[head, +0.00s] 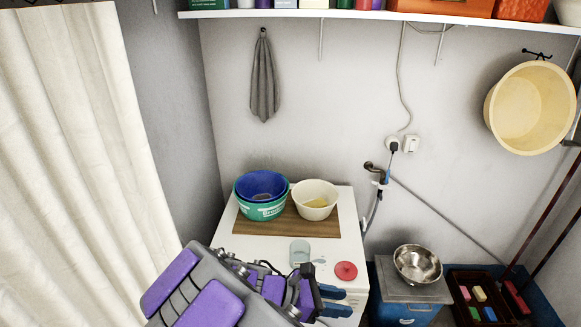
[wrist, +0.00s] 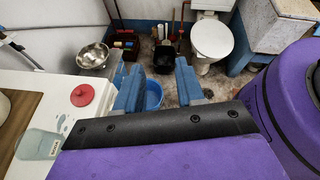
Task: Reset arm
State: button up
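My gripper (head: 343,301) has blue fingers and is low in the middle of the head view, over the front right part of a white-topped surface (head: 258,243). In the wrist view, the two fingers of my gripper (wrist: 159,84) stand apart with nothing held between them. A blue bucket (wrist: 153,97) on the floor shows through the gap, well beyond the fingers. My purple and grey arm is folded at the bottom of the head view and covers the front of the white top.
The white top bears stacked bowls (head: 262,187), a cream bowl (head: 315,196) and a red disc (head: 346,271). A metal bowl (head: 417,264) and a dark crate (head: 486,297) stand to the right. A curtain (head: 80,160) hangs left. A toilet (wrist: 212,38) stands farther off.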

jog(key=s+d+r+m+g+y, duration=0.3)
jog(key=s+d+m, duration=0.3)
jog(key=s+a+r+m+y, duration=0.2)
jog(key=s+r+m+y, duration=0.1)
jog(key=s+m+y, duration=0.7)
jog(key=s+m, duration=0.4)
jog(key=s, duration=0.3)
jog(key=shift+s+r, duration=0.15)
jog(key=shift+r, duration=0.05)
